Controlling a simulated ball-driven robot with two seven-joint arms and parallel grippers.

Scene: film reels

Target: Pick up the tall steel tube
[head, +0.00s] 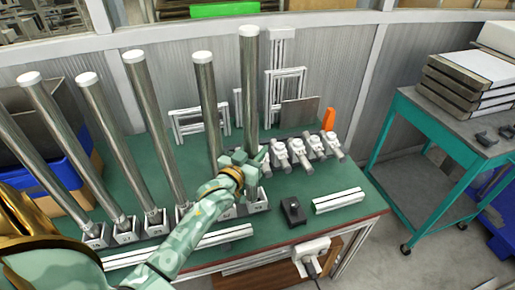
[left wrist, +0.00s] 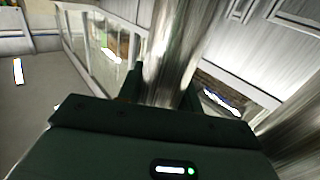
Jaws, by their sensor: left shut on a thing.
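Several tall steel tubes with white tops stand in a row on the green workbench (head: 285,185). My left gripper (head: 248,162) is shut on the rightmost steel tube (head: 249,90), low on its length. That tube looks upright, with its foot by a small numbered metal block (head: 257,202); whether it still sits in the block I cannot tell. In the left wrist view the steel tube (left wrist: 168,60) stands between the fingers of the left gripper (left wrist: 163,90). The right gripper is in neither view.
Another steel tube (head: 207,100) stands close left of the held one. White clamp-like fittings (head: 300,150), an orange piece (head: 329,118), a black block (head: 293,210) and a white bar (head: 338,200) lie to the right. A teal cart (head: 425,130) stands beyond a gap at right.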

